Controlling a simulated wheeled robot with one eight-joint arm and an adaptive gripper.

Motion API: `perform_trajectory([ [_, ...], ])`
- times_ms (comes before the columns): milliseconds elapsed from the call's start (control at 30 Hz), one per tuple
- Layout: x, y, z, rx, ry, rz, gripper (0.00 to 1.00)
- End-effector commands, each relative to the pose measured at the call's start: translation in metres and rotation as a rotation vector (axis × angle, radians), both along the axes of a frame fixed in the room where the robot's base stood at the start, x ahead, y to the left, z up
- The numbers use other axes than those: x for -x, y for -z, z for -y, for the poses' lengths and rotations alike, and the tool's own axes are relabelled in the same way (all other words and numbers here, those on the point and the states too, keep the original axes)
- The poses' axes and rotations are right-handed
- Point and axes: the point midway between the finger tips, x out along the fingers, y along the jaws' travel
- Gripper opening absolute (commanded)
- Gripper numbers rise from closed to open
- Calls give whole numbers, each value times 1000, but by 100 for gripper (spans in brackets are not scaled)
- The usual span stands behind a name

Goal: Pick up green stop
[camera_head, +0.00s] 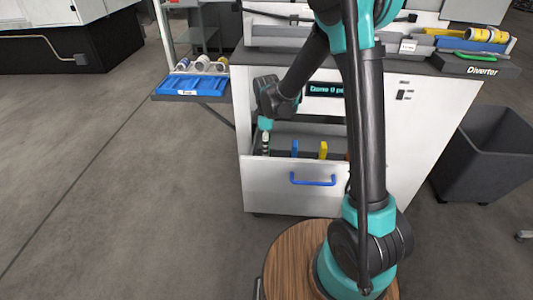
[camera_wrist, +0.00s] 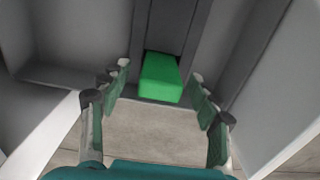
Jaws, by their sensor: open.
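The green stop (camera_wrist: 161,78) is a bright green block in the wrist view, set in a grey slot inside the drawer. My gripper (camera_wrist: 162,85) is open, with one finger on each side of the block's line. The fingertips look close to the block, but a gap shows on both sides. In the head view my gripper (camera_head: 265,145) reaches down into the left end of the open drawer (camera_head: 270,185). The green stop is hidden there behind the drawer front and my gripper.
A blue stop (camera_head: 295,148) and a yellow stop (camera_head: 323,150) stand in the drawer to the right of my gripper. The drawer front has a blue handle (camera_head: 312,181). A blue tray (camera_head: 192,84) is at the left, a grey bin (camera_head: 485,155) at the right.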

Motion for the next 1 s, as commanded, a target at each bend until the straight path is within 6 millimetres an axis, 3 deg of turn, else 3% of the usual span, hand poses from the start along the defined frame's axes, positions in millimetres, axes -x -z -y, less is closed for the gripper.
perform_trajectory([
  [133, 0, 0, 0, 0, 0, 0, 62],
  [600, 0, -1, 0, 0, 0, 0, 6],
  [1000, 0, -8, 0, 0, 0, 0, 6],
])
